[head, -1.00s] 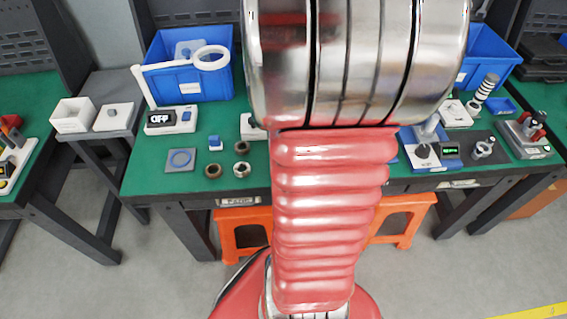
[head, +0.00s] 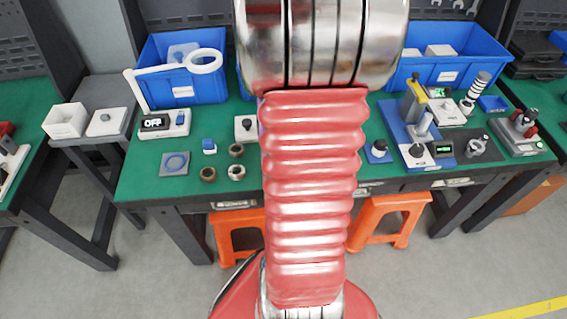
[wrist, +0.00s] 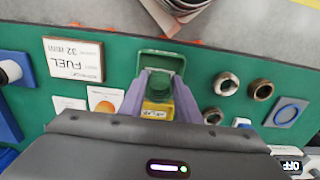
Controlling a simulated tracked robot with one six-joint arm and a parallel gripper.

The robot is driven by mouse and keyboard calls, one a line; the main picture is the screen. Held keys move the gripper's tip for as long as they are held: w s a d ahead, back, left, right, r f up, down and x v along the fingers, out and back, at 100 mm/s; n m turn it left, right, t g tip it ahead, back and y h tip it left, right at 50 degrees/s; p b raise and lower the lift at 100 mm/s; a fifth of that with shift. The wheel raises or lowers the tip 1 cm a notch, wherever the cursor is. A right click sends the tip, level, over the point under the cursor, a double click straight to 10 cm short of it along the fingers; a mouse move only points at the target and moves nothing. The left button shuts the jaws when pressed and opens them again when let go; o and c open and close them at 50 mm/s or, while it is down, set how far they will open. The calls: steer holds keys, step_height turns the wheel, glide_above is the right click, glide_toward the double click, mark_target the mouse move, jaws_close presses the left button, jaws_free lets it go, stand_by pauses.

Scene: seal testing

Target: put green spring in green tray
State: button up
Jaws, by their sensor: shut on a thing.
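In the wrist view, my gripper (wrist: 160,88) points at the green bench with its two purple fingers shut on the green spring (wrist: 160,86). The spring is a small dark green piece between the fingertips. The green tray (wrist: 160,54) is a small green rectangle right at the fingertips, and the spring overlaps it in the picture. I cannot tell whether the spring touches the tray floor. In the head view my arm hides the gripper, the spring and the tray.
In the wrist view, a yellow labelled block (wrist: 158,110) shows between the fingers, with metal rings (wrist: 227,84) to the right and a FUEL box (wrist: 75,60) to the left. In the head view, blue bins (head: 180,82) stand behind and test devices (head: 420,140) stand right.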

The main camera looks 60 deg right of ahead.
steer(key=shift+f, duration=1.9)
steer(key=o, duration=0.8)
step_height(320, 180, up, 12)
steer(key=shift+a+r, duration=0.1)
